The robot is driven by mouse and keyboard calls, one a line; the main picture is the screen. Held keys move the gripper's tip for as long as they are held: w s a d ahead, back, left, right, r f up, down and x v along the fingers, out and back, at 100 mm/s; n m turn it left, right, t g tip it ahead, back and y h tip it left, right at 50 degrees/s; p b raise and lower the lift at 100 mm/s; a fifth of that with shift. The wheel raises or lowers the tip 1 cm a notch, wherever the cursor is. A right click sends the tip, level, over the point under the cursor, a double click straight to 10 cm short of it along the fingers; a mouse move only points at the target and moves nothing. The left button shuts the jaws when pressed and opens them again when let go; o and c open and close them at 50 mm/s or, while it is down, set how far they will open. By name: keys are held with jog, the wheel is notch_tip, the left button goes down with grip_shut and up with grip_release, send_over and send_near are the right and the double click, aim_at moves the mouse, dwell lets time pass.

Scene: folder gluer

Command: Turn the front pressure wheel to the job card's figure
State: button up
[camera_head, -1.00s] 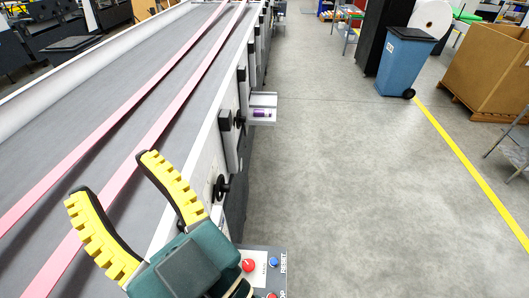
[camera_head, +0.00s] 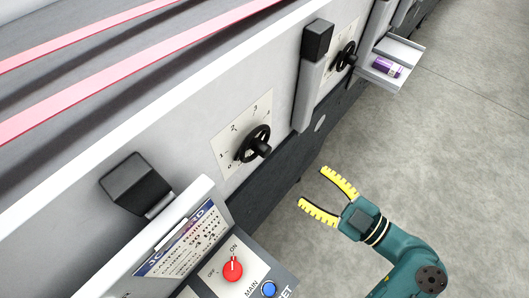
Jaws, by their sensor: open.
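A black handwheel (camera_head: 253,144) sits on a white dial plate (camera_head: 234,126) on the machine's side panel; the figures 1, 2 and 3 show on the plate. A second black wheel (camera_head: 345,56) with its own plate is farther along. The job card (camera_head: 188,241) stands at the lower left, tilted; its heading is partly readable, its figures too small to read. My gripper (camera_head: 329,194), with yellow ribbed fingers, is open and empty. In the picture it is below and right of the nearer wheel, apart from it.
A control panel with a red MAIN switch (camera_head: 232,269) and a blue button (camera_head: 269,289) is at the bottom. Black blocks (camera_head: 137,184) stick out of the machine side. A small tray (camera_head: 398,57) holds a purple item (camera_head: 387,67). The grey floor at right is clear.

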aim_at(268, 153)
jog(key=p+x, duration=0.2)
jog(key=x, duration=1.2)
jog(key=shift+w, duration=0.1)
grip_shut()
